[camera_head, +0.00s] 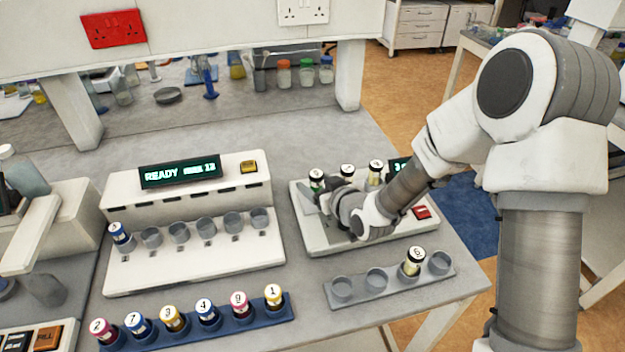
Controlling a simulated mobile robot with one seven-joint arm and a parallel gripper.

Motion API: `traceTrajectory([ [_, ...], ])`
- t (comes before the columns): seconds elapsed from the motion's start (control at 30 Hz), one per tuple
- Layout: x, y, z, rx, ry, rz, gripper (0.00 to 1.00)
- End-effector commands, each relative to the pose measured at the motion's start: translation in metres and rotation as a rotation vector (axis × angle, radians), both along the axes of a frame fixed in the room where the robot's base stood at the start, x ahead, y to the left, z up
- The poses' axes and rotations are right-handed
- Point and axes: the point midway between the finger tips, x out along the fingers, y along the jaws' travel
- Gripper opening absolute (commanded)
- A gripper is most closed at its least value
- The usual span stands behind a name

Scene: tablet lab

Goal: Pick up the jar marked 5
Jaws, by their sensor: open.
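I cannot make out a 5 on any jar for certain. A green-banded jar (316,180) and two more jars, one at the middle (347,171) and a yellowish one (376,172), stand in the white device on the right; their marks are too small to read. A blue jar (120,236) stands in the left slot of the READY device, its mark unclear. A pale yellow jar (413,261) in the grey rack reads like 6. My gripper (318,207) is open over the right device, in front of the green-banded jar. My wrist partly hides that device, and contact cannot be told.
A blue rack (250,322) at the front holds several jars, reading 2, 7, 3, 4, apparently 9, and 1. The READY device (190,262) has several empty cups. The grey rack (393,290) has empty cups. A shelf leg (349,75) stands behind.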

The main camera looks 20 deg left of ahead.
Motion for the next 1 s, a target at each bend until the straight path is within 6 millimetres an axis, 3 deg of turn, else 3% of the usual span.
traceTrajectory([
  [0.37, -0.0009, -0.0007, -0.0012, 0.0, 0.0, 0.0, 0.74],
  [0.77, -0.0008, -0.0005, -0.001, 0.0, 0.0, 0.0, 0.02],
  [1.0, -0.0007, -0.0005, -0.0007, 0.001, -0.001, 0.0, 0.0],
])
